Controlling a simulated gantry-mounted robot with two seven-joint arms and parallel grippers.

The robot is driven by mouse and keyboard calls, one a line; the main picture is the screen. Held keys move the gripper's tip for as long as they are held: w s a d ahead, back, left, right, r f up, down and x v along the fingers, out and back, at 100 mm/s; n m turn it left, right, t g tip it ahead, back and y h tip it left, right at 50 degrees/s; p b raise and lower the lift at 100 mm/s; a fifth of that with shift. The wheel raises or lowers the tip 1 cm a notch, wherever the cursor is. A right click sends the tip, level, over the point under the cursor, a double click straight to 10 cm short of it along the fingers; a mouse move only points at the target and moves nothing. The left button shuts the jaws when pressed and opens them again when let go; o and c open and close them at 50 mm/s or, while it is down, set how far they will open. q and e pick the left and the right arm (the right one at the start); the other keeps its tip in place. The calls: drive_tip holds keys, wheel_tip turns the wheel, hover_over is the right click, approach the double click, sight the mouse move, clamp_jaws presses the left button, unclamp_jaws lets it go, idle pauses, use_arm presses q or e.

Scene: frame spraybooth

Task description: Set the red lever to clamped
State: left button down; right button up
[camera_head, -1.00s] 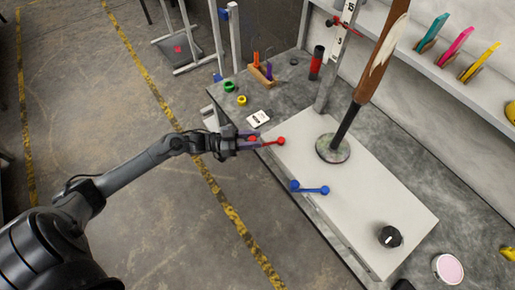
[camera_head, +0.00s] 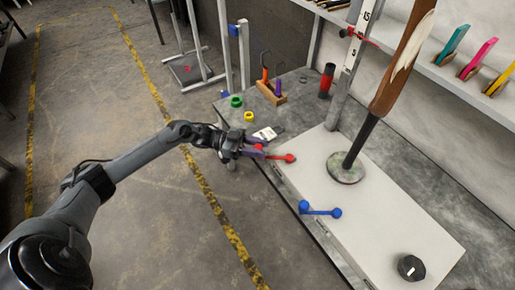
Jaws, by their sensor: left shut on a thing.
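The red lever (camera_head: 281,158) is at the left edge of the pale panel (camera_head: 385,222), with a red ball at its right end. Its left end is between my left gripper's fingers. My left gripper (camera_head: 260,151) comes in from the left and is shut on the red lever; the fingers partly hide the lever's end. My right gripper is not in the picture.
A blue lever (camera_head: 321,211) is on the panel nearer the front, with a black knob (camera_head: 411,267) further right. A tilted brown-and-black pole (camera_head: 382,82) rises from a round base. Green (camera_head: 236,101) and yellow (camera_head: 249,116) rings lie behind the gripper.

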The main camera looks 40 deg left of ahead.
use_arm(q)
drive_tip(key=shift+f, duration=0.1)
drive_tip(key=c, duration=1.1)
unclamp_jaws()
drive_tip(key=shift+o, duration=1.3)
drive_tip(key=shift+w, duration=0.1)
drive_tip(key=shift+s+a, duration=0.25)
drive_tip(key=shift+a, duration=0.05)
drive_tip(key=p+v, duration=0.2)
drive_tip(key=v, duration=0.8)
